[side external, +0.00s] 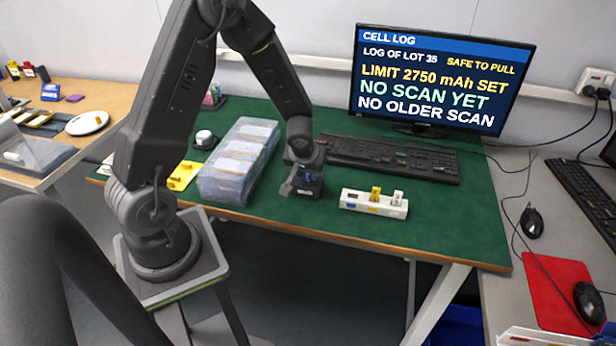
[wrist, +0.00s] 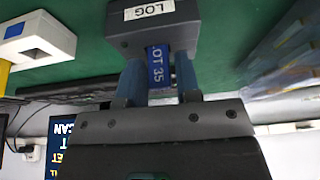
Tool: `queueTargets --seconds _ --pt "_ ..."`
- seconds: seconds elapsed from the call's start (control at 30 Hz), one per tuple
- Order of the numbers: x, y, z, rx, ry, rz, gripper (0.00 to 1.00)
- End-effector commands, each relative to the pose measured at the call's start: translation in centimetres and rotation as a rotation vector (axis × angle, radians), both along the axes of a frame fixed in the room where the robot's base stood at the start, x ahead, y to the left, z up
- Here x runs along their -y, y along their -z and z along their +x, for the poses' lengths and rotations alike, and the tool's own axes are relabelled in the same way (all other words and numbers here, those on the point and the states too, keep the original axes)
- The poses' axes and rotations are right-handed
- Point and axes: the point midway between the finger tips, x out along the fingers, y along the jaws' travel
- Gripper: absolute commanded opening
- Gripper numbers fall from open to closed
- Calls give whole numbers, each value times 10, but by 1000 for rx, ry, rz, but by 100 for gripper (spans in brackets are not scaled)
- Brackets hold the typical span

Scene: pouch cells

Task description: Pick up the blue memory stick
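The blue memory stick (wrist: 157,68), marked LOT 35, stands in a grey block (wrist: 150,35) labelled LOG in the wrist view. My gripper (wrist: 160,78) has one finger on each side of the stick. The left finger is very close to its edge; I cannot tell whether both fingers touch it. In the side external view my gripper (side external: 303,183) is down at the dark block near the front of the green mat, and it mostly hides the stick.
A white holder (side external: 360,206) with a yellow stick (side external: 376,193) and a white stick (side external: 397,198) stands to the right. A clear plastic case (side external: 225,190) lies to the left. A black keyboard (side external: 390,158) and a monitor (side external: 440,80) are behind.

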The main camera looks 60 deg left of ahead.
Motion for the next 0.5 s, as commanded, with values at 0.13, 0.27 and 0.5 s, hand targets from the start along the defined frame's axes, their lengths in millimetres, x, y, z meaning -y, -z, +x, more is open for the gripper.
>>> queueTargets --seconds 0.13,0.27,0.5 --pt "0 0 0 0 0 0 17" --pt "0 0 0 0 0 0 4" --pt "0 0 0 0 0 0 0"
